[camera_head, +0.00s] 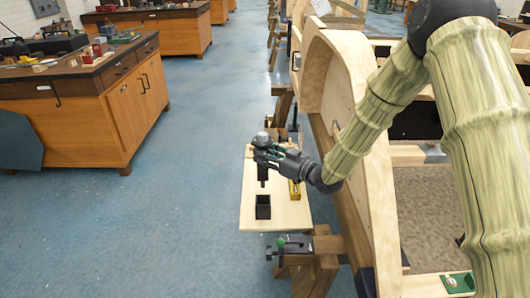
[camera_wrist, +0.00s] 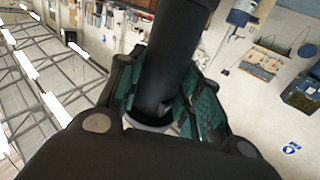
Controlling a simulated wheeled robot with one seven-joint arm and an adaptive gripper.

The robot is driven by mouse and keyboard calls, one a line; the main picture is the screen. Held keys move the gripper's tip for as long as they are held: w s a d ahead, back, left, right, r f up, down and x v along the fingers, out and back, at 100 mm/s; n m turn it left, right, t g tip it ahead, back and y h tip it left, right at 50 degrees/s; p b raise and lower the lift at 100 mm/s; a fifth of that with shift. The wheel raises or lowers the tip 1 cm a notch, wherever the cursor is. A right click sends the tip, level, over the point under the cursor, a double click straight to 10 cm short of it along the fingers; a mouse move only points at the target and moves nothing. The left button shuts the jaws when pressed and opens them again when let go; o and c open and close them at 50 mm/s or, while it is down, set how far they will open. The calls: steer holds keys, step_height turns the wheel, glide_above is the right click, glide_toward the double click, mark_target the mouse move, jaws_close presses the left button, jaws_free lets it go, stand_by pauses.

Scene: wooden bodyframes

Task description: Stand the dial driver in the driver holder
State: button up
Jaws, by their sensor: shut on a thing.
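The dial driver (camera_head: 263,174) is a dark upright cylinder with a grey round top. My gripper (camera_head: 266,156) is shut around it and holds it over the light wooden board. In the wrist view the dark shaft of the dial driver (camera_wrist: 176,62) runs between the green-padded fingers of my gripper (camera_wrist: 168,100). The driver holder (camera_head: 263,208) is a small black square box, open at the top, on the board. In the head view, the driver's lower end shows just above the holder in the picture, apart from it. Its exact height and alignment are hard to tell.
The wooden board (camera_head: 290,214) also bears a yellow object (camera_head: 294,189) right of the driver. A black clamp with a green knob (camera_head: 281,243) stands at its near end. Large curved wooden frames (camera_head: 345,120) rise close on the right. Open blue floor lies left.

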step_height(320, 180, down, 14)
steer(key=b, duration=0.7)
steer(key=shift+r, duration=0.25)
stand_by(1.4)
steer(key=shift+f+b, duration=0.45)
steer(key=shift+f, duration=0.15)
stand_by(0.9)
steer(key=o, duration=1.3)
steer(key=shift+c, duration=0.2)
steer(key=shift+f, duration=0.1)
